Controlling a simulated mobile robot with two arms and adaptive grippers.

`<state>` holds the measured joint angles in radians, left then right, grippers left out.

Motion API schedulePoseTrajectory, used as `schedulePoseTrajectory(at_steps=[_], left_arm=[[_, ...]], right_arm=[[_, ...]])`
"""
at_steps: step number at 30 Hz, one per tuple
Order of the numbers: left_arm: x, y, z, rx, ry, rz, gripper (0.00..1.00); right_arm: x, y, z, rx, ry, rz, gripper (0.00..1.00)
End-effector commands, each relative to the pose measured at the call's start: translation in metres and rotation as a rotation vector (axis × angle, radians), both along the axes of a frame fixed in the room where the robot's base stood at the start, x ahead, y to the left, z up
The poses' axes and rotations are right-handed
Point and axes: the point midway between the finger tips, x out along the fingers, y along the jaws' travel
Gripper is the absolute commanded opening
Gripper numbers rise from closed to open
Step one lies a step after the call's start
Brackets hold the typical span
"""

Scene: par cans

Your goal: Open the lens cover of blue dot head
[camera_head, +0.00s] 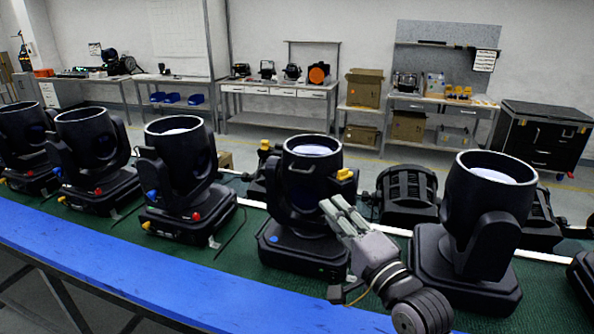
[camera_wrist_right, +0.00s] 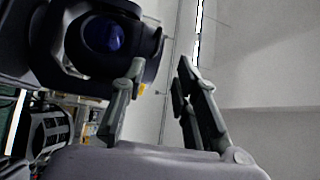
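The moving head in the middle of the row (camera_head: 300,170) is black, with an upright barrel, a yellow knob and a blue dot (camera_head: 273,239) on its base. Its round top shows a pale surface inside the rim; I cannot tell a separate lens cover there. My right gripper (camera_head: 342,212) is just right of this head's barrel, its fingers pointing up and left. In the right wrist view the right gripper (camera_wrist_right: 160,85) has its fingers apart with nothing between them. A dark head with a bluish round lens (camera_wrist_right: 103,35) is beyond the left finger. My left gripper is not in view.
Similar heads stand on the green bench top, left (camera_head: 182,165) and right (camera_head: 480,210) of the middle one. Black lamps (camera_head: 407,190) lie behind. A blue bench edge (camera_head: 150,270) runs along the front. Work tables (camera_head: 278,92) stand at the back wall.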

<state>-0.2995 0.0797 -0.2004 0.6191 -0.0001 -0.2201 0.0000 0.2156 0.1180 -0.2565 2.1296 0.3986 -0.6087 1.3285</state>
Motion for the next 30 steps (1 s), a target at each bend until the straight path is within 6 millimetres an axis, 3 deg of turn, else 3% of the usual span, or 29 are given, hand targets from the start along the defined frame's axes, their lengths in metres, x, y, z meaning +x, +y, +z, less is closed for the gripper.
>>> schedulePoseTrajectory(at_steps=[21,30], left_arm=[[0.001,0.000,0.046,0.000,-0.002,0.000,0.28],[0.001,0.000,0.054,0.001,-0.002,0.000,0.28]], right_arm=[[0.114,0.059,0.018,-0.007,0.002,-0.001,0.28],[0.140,0.073,0.020,-0.006,0.000,-0.001,0.28]])
